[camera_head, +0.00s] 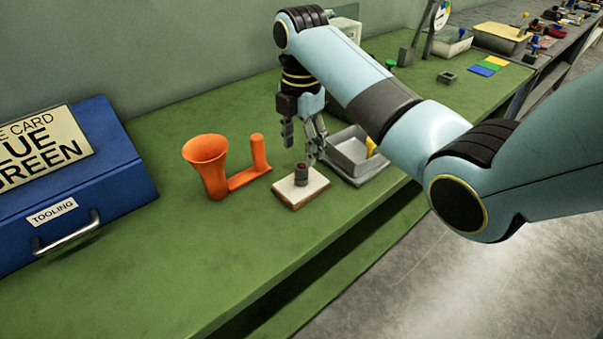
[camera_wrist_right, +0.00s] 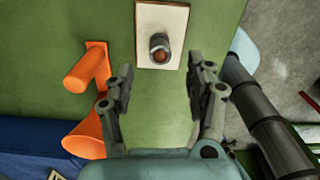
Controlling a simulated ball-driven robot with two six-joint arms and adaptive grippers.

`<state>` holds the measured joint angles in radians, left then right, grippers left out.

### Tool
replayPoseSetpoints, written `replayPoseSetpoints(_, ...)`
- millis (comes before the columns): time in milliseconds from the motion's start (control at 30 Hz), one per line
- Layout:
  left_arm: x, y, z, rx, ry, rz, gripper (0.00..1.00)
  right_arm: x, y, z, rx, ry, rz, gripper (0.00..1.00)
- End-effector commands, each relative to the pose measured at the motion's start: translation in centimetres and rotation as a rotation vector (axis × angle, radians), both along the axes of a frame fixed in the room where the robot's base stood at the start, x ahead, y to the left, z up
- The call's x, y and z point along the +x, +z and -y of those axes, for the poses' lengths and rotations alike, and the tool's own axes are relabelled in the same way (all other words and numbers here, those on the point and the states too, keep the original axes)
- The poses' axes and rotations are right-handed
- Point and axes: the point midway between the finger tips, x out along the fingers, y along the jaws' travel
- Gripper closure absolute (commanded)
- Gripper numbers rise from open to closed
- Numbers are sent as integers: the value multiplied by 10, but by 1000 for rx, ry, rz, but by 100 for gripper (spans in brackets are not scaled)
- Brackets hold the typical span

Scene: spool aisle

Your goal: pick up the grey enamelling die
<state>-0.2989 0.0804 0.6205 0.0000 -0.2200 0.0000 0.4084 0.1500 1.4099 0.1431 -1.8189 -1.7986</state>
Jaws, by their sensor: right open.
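The grey die (camera_head: 301,175) is a small upright cylinder with a brownish top. It stands on a pale block with a wooden edge (camera_head: 287,192) on the green bench. In the right wrist view the die (camera_wrist_right: 160,47) shows from above, near the top middle, on the pale block (camera_wrist_right: 176,14). My right gripper (camera_head: 300,148) is open and empty, pointing down just above and behind the die in the head view. In the wrist view the die lies beyond the two fingertips (camera_wrist_right: 161,82), between their lines. My left gripper is not in view.
An orange funnel holder with a post (camera_head: 205,165) stands close left of the block. A grey tray (camera_head: 352,158) with a yellow item is close right. A blue tooling box (camera_head: 120,165) is at left. The bench front (camera_head: 225,270) is clear.

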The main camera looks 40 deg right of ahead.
Motion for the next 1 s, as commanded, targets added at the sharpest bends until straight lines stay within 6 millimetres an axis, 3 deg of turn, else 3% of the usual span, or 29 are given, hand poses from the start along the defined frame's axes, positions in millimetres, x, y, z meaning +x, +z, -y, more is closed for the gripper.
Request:
replayPoseSetpoints(533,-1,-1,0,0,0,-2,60,-1,-71,1,-1,-4,0,45)
replayPoseSetpoints(833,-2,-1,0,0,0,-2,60,-1,-78,1,-1,-3,3,45)
replayPoseSetpoints(1000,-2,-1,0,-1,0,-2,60,-1,-78,1,-1,-3,3,65)
